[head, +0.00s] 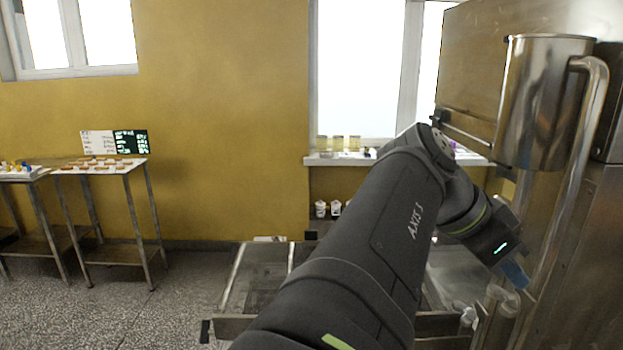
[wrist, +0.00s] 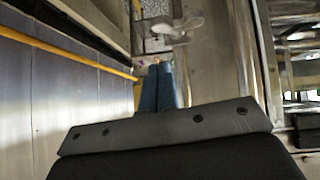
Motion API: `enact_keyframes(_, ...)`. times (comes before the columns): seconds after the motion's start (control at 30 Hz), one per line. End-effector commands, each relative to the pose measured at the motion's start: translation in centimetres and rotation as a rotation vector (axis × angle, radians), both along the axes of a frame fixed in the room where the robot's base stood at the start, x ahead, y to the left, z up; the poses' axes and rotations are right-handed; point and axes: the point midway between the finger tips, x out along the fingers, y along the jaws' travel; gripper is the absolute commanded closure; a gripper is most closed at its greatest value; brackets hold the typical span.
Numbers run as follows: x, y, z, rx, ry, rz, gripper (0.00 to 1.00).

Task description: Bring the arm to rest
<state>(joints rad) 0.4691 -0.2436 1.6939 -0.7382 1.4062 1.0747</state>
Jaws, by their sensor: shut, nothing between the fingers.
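My dark arm reaches from the bottom of the head view up to an elbow and then bends down to the right. My gripper (head: 516,276) hangs at its end, close to the steel machine on the right; part of it shows as a blue tip. In the wrist view my gripper (wrist: 157,68) shows two blue fingers side by side. They are shut with nothing between them.
A steel machine (head: 590,230) with a large metal vessel (head: 540,100) and a curved pipe stands close on the right. A mesh conveyor (head: 262,270) lies below and behind my arm. A steel table (head: 105,168) with small items stands at left. Floor between is clear.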

Motion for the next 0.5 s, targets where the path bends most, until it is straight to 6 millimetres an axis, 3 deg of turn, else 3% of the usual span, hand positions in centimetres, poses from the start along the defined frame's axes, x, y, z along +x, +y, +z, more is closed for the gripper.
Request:
enact_keyframes(0.2, 0.3, 0.1, -4.1, -0.002, 0.002, 0.001, 1.00)
enact_keyframes(0.5, 1.9, 0.1, -3.5, -0.002, 0.227, 0.003, 1.00)
